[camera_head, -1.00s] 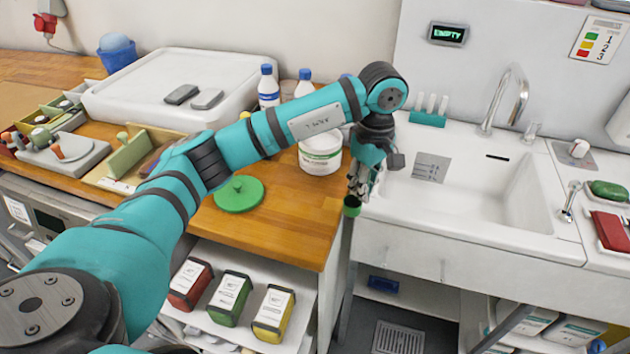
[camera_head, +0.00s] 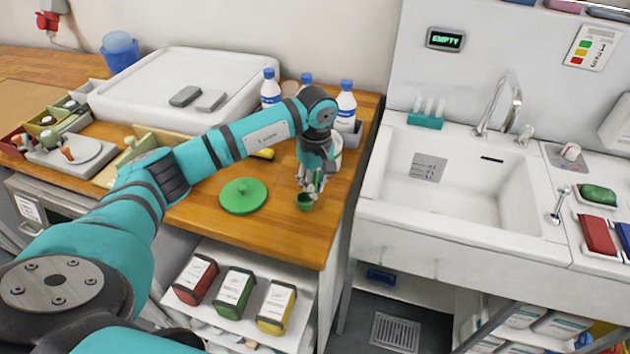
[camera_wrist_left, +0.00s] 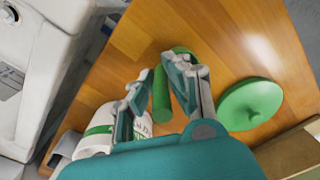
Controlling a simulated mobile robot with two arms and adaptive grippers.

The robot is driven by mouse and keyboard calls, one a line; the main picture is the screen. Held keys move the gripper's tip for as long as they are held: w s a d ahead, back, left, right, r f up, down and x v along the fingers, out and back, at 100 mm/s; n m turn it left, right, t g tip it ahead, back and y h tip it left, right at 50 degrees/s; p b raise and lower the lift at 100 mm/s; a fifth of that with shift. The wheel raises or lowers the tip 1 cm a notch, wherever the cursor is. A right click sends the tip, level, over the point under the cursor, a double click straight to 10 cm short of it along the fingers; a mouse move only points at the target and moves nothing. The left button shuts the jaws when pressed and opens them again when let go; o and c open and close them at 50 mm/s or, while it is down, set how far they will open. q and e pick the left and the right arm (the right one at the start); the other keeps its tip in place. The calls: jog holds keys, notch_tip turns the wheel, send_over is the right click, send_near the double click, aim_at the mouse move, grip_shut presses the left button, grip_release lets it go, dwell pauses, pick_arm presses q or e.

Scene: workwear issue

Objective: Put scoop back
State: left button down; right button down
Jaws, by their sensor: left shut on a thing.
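My left gripper (camera_head: 312,183) is shut on the green scoop (camera_head: 305,203) and holds it over the front right of the wooden counter, pointing down. In the left wrist view the scoop (camera_wrist_left: 161,95) shows between the fingers (camera_wrist_left: 163,82). The white tub (camera_head: 337,151) stands behind the gripper, mostly hidden by it; it also shows in the left wrist view (camera_wrist_left: 97,143), beside the fingers. The round green lid (camera_head: 242,196) with a knob lies flat on the counter, left of the scoop, and in the left wrist view (camera_wrist_left: 250,104). My right gripper is out of view.
White bottles with blue caps (camera_head: 346,105) stand behind the tub. The sink (camera_head: 465,185) is to the right, past a gap. A white tray (camera_head: 165,85) lies at the back left. Red, green and yellow packs (camera_head: 235,294) sit on the shelf below.

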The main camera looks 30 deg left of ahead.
pick_arm(q)
jog(key=shift+f, duration=0.2)
jog(key=c, duration=1.3)
grip_release()
jog(key=shift+c, duration=0.2)
jog(key=shift+r, duration=0.2)
notch_tip(320, 180, up, 11)
jog(key=b, duration=0.3)
jog(key=shift+w, duration=0.1)
jog(key=shift+r, duration=0.55)
